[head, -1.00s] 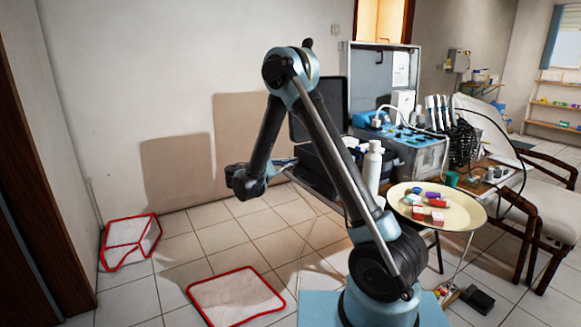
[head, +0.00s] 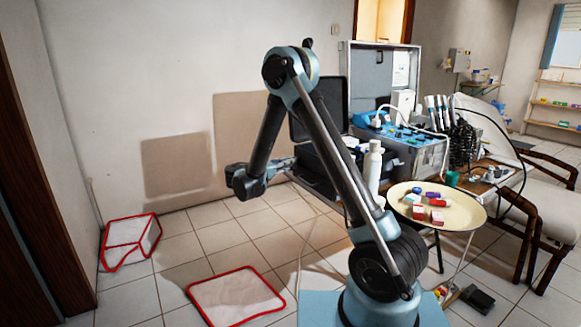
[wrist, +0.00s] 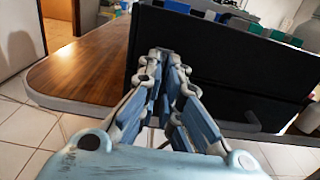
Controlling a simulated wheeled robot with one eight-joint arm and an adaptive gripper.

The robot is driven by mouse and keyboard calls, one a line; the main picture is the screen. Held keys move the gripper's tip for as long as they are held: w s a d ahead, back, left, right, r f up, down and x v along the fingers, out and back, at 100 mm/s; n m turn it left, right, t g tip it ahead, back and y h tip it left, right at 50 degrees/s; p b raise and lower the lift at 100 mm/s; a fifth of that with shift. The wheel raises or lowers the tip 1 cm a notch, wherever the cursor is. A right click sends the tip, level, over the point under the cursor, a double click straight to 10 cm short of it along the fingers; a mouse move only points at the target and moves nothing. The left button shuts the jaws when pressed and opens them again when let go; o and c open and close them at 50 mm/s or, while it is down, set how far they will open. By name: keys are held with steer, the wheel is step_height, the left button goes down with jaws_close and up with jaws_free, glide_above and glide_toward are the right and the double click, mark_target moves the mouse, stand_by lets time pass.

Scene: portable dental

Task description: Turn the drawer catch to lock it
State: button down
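My gripper (wrist: 163,57) is in the wrist view, its two blue-grey fingers converging close together at the tips, right against or just in front of a black panel. I cannot tell whether anything is between the tips. The panel is the side of a black case (wrist: 235,65) on a wooden table. I cannot make out the drawer catch; it may be hidden behind the fingers or too dark to see. In the head view my gripper (head: 284,163) reaches right toward the black case (head: 312,170), left of the open equipment case.
The wooden tabletop (wrist: 90,70) has a rounded left edge. An open metal case (head: 425,155) with blue equipment, a white bottle (head: 372,165) and a round cream tray (head: 470,217) with small boxes stand to the right. Red-edged white pieces (head: 235,298) lie on the tiled floor.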

stand_by(0.5)
steer(key=c, duration=1.8)
jaws_free()
steer(key=v, duration=1.2)
steer(key=shift+f, duration=0.1)
